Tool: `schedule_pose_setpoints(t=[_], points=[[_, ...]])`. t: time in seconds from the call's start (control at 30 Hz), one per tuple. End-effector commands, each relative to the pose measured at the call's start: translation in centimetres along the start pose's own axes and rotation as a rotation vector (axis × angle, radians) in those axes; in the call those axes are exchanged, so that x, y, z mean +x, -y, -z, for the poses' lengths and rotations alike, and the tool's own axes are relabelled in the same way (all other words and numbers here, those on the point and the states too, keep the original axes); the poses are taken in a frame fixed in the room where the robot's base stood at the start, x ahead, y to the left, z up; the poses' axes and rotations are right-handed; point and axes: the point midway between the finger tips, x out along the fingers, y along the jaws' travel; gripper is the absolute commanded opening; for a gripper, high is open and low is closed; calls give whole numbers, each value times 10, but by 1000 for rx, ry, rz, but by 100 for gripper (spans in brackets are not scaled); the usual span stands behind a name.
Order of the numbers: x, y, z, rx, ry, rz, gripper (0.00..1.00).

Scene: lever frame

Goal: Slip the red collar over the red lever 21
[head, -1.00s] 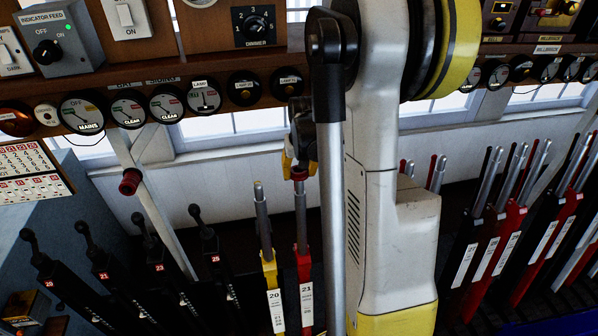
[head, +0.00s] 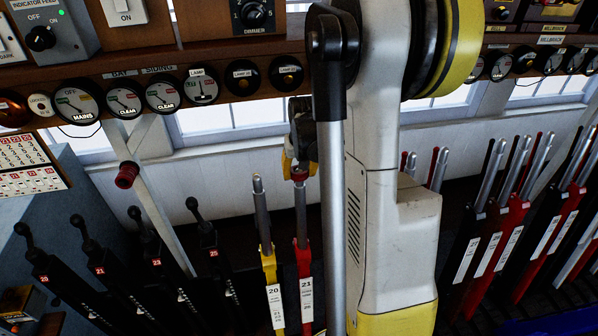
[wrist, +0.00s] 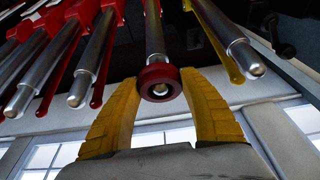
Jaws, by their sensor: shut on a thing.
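The red lever 21 (head: 302,240) stands upright with a steel handle and a red lower part. Its steel shaft also shows in the wrist view (wrist: 155,35). My gripper (head: 300,160) is over its top, partly hidden by my arm. The red collar (wrist: 158,82) is between my yellow fingers (wrist: 160,95), which are shut on it. The lever's rounded tip shows inside the collar's hole, so the collar appears to be around the top end. In the head view the collar (head: 300,175) sits at the handle's top.
Yellow lever 20 (head: 264,230) stands close on the left. Black levers (head: 150,250) are further left, and red and black levers (head: 505,210) are on the right. A shelf with dials (head: 160,95) runs behind. A red cylinder (head: 127,175) is on a pale post.

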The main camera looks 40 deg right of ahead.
Motion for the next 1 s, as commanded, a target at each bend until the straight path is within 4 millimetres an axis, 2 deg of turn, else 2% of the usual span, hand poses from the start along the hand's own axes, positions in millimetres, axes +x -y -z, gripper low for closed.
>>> schedule_pose_setpoints(t=[0.43,0.77,0.8,0.83,0.87,1.0], points=[[13,0,-6,0,0,0,23],[14,0,-7,0,0,0,23],[14,0,-7,0,0,0,61],[14,0,-7,0,0,0,70],[14,0,-7,0,0,0,73],[14,0,-7,0,0,0,73]])
